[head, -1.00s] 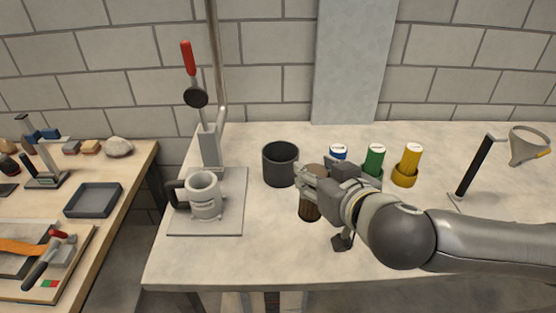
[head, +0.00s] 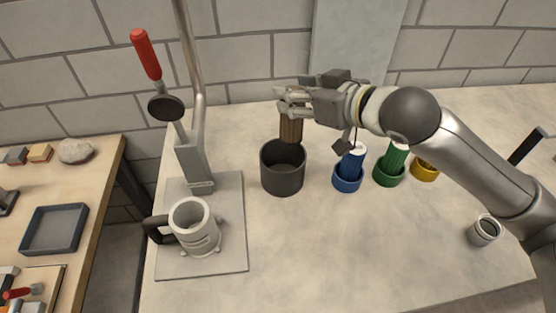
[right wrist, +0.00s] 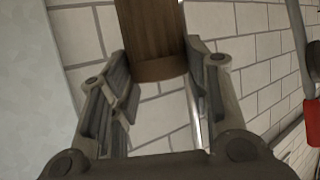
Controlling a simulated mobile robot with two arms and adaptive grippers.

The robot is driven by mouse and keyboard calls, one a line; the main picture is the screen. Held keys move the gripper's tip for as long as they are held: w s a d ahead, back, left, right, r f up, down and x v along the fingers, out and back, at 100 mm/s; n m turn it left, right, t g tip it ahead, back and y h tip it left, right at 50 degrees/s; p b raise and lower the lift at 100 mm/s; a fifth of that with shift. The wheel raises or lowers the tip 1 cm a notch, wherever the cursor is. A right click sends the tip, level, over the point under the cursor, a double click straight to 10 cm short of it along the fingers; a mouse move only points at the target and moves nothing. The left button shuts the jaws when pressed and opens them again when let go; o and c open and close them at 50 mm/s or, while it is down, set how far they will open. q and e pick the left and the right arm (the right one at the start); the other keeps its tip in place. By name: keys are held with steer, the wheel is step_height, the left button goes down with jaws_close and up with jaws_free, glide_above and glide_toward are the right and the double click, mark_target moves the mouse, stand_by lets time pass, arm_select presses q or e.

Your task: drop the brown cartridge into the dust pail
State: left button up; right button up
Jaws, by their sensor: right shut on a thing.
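My right gripper (head: 290,103) is shut on the brown cartridge (head: 291,129), a ribbed wood-coloured cylinder hanging roughly upright. The cartridge's lower end shows in front of or over the back of the dust pail's opening; its exact height above the rim is hard to tell. The dust pail (head: 283,182) is a dark grey open cylinder standing on the table. In the right wrist view the cartridge (right wrist: 152,35) sits between the fingers of the right gripper (right wrist: 156,60). My left gripper is not in view.
A grey mug (head: 198,232) stands on the lever stand's base plate (head: 228,256), left of the pail. Blue (head: 348,180), green (head: 389,175) and yellow (head: 424,170) holders stand to the right. A small metal cup (head: 484,231) stands farther right. The table in front is clear.

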steer(key=f, duration=0.4)
steer(key=shift+s+b, duration=0.2)
steer(key=shift+b, duration=0.1)
steer(key=shift+w+f, duration=0.1)
steer(key=shift+f, duration=0.65)
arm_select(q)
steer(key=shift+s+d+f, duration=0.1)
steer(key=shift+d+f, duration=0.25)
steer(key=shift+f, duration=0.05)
